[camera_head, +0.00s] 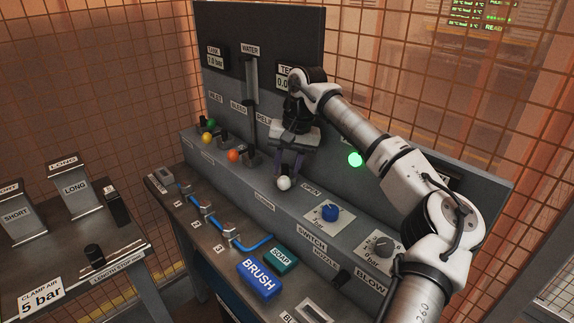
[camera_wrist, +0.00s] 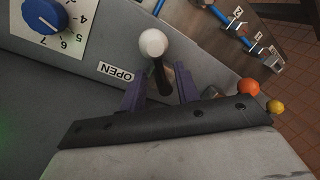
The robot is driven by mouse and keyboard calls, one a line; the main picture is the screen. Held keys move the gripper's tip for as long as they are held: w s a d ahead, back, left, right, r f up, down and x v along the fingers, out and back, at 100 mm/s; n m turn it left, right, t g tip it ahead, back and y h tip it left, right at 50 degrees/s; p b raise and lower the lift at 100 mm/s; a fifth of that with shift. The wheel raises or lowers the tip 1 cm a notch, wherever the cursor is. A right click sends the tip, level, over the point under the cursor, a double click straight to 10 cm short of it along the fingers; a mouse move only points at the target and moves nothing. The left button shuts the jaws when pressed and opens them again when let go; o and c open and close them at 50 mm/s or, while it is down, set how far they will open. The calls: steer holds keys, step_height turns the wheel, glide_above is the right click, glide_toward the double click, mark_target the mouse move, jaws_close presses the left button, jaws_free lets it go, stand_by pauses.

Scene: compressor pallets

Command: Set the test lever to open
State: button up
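The test lever has a white ball knob (camera_head: 284,183) on a dark stem and stands on the sloped front of the grey panel. In the wrist view its white knob (camera_wrist: 153,43) is near the top centre, with the stem running down between my fingers. My gripper (camera_head: 287,165) is over the lever, its purple fingers pointing down. In the wrist view my gripper (camera_wrist: 160,88) has its fingers apart, one on each side of the stem, with gaps showing. The OPEN label (camera_head: 311,188) is right of the knob in the head view; it also shows in the wrist view (camera_wrist: 116,71).
Orange (camera_head: 233,156) and yellow (camera_head: 207,137) knobs stand left of the test lever. A blue dial (camera_head: 330,212) is to its right. The BRUSH block (camera_head: 259,279) and SOAP block (camera_head: 281,260) lie on the bench in front. A green lamp (camera_head: 355,159) glows.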

steer(key=shift+r, duration=0.1)
step_height(320, 180, up, 20)
stand_by(0.5)
